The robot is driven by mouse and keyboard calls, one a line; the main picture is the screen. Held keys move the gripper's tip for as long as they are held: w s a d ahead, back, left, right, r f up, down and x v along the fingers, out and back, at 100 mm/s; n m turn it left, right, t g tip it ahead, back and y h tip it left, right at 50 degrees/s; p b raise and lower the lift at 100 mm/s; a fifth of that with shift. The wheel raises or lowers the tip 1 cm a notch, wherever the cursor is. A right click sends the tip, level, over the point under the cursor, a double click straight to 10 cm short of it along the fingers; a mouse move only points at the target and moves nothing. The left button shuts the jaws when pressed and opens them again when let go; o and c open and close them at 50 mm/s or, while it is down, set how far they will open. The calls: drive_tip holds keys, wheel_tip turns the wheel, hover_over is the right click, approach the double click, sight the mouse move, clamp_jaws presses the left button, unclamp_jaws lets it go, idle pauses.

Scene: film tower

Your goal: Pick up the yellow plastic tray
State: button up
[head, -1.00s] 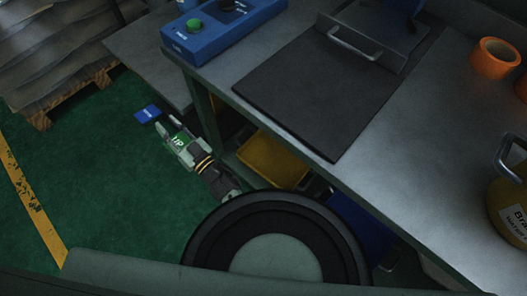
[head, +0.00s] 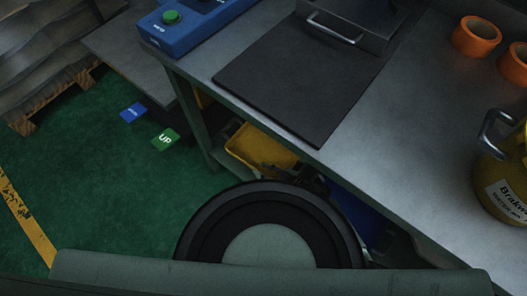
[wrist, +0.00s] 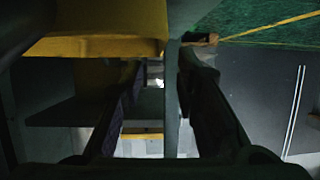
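The yellow plastic tray (head: 255,146) sits under the grey workbench, just behind its front edge. Its right part is hidden by the bench top and dark parts of my arm. In the wrist view the tray (wrist: 95,45) fills the upper left, close to the left finger. My gripper (wrist: 160,68) has its two dark fingers spread with a gap between them, and no object shows held there. I cannot tell if a finger touches the tray. In the head view the gripper is mostly hidden below the bench edge.
The workbench (head: 375,135) overhangs the tray, with a leg (head: 190,115) to its left. A dark mat (head: 300,85), blue control box (head: 190,22), orange rolls (head: 477,37) and yellow container (head: 505,190) are on top. Blue and green cards (head: 165,139) lie on the open green floor.

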drive_tip(key=x, duration=0.5)
drive_tip(key=shift+f, duration=0.15)
clamp_jaws()
idle(0.7)
